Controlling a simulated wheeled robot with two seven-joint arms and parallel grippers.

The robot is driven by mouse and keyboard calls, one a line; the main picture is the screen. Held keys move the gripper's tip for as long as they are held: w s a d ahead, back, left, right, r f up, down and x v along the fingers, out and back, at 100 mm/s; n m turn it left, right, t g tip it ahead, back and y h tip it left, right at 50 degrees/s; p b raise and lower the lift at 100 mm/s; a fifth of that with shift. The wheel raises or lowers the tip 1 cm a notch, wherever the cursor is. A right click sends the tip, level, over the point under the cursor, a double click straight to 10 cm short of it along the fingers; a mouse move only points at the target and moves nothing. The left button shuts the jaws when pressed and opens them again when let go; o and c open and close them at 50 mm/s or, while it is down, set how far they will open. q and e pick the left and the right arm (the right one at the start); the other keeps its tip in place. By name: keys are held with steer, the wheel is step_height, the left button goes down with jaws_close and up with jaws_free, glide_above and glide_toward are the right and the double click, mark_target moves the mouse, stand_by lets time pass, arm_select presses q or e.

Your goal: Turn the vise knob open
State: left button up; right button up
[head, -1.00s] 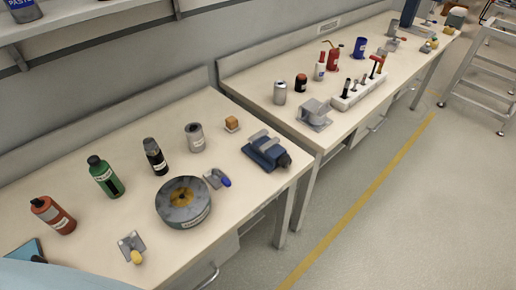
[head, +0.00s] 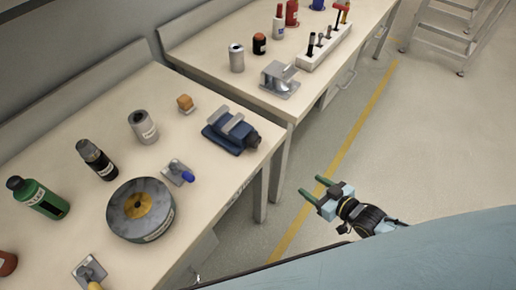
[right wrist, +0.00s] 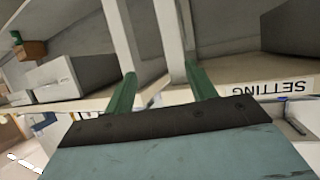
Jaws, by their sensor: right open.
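The blue vise (head: 229,131) with grey jaws sits near the right front corner of the near bench (head: 120,178). Its dark knob (head: 253,139) is at the vise's right end, close to the bench edge. My right gripper (head: 316,188) has green fingers that are apart and empty. In the head view it shows over the floor, right of the bench and lower right of the vise. In the right wrist view the two green fingers (right wrist: 160,90) are spread with nothing between them. The vise is not visible there. My left gripper is out of view.
A second bench (head: 250,80) lies beyond. The floor (head: 385,150) at right is clear.

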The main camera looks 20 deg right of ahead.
mark_target(258, 143)
steer(key=a+r+n+t+y+b, duration=0.1)
steer(key=a+r+y, duration=0.2)
steer(key=r, duration=0.4)
steer(key=a+r+t+y+b, duration=0.1)
steer(key=a+r+y, duration=0.2)
steer(key=r, duration=0.3)
steer(key=b+x, duration=0.1)
steer(key=x, duration=1.1)
steer(key=shift+w, duration=0.1)
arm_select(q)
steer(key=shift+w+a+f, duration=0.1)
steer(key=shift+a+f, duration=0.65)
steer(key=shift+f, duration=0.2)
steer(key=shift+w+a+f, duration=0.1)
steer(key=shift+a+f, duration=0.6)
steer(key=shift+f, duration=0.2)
arm_select(e)
steer(key=shift+w+a, duration=0.45)
steer(key=shift+w, duration=0.15)
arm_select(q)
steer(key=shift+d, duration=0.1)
arm_select(e)
steer(key=shift+c, duration=0.2)
steer(key=shift+c, duration=1.2)
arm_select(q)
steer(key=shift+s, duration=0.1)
arm_select(e)
steer(key=c, duration=0.7)
